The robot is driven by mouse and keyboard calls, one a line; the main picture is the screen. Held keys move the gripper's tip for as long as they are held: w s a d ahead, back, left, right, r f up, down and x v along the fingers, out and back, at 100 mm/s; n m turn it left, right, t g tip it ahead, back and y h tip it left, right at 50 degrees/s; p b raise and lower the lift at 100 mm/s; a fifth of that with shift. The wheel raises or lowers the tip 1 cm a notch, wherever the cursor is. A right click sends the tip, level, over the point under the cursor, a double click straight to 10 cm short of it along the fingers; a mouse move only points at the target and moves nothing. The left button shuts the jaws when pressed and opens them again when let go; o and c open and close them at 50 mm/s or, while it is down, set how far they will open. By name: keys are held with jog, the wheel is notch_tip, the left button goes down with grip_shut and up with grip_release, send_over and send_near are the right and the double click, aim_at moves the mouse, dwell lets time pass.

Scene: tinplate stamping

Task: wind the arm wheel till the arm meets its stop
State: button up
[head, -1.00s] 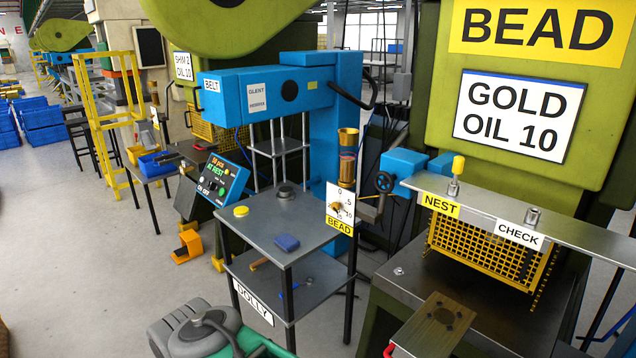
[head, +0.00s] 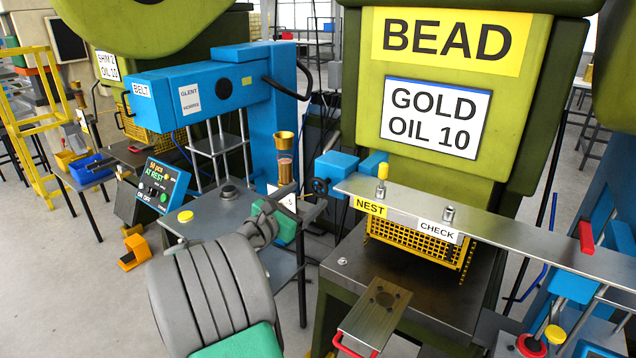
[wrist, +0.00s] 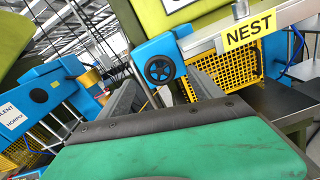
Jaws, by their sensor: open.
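A small dark handwheel (head: 320,187) sits on the left end of a blue block (head: 337,165) at the left end of the press's metal arm (head: 480,225). In the wrist view the wheel (wrist: 160,69) shows nearly face-on, with a round rim and a central hub. My green gripper body fills the lower wrist view. In the head view my arm and gripper stand left of and below the wheel, with the fingertips not clear.
NEST and CHECK labels (head: 370,207) hang on the arm's front edge above a yellow mesh guard (head: 410,240). A brass-topped cylinder (head: 284,155) stands left of the wheel. A slide plate (head: 375,312) with a red handle is in front.

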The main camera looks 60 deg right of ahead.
aim_at(317, 188)
jog(key=d, duration=0.2)
jog(key=d+p, duration=0.1)
jog(key=d, duration=0.1)
jog(key=s+d, duration=0.1)
jog(key=d, duration=0.1)
jog(key=shift+d, duration=0.2)
jog(key=shift+c, duration=0.3)
jog(key=c, duration=1.3)
